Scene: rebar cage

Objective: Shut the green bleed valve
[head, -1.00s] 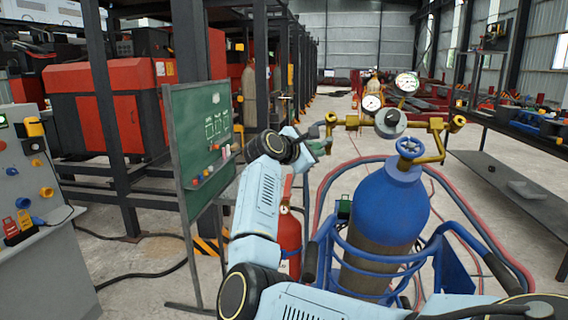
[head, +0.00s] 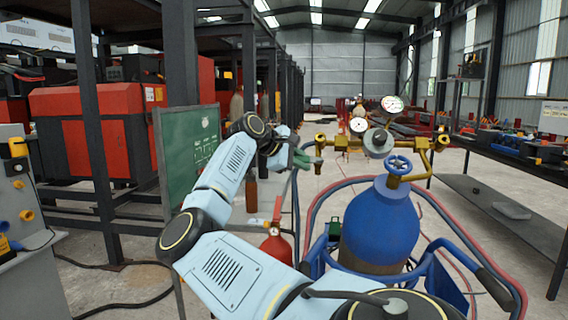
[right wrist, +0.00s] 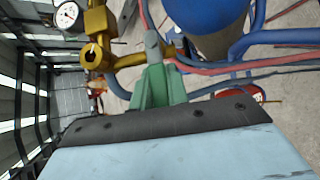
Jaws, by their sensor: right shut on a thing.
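The brass manifold (head: 345,144), with two gauges, stands above the blue gas cylinder (head: 380,225). My right gripper (head: 308,159) is at the manifold's left end, with its green fingers closed. My left gripper is out of view.
A blue handwheel (head: 398,165) tops the cylinder, which sits in a blue trolley (head: 436,258). Red and blue hoses loop around it. A red extinguisher (head: 277,244) and a green board (head: 188,145) stand to the left. A long bench (head: 490,195) is at the right.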

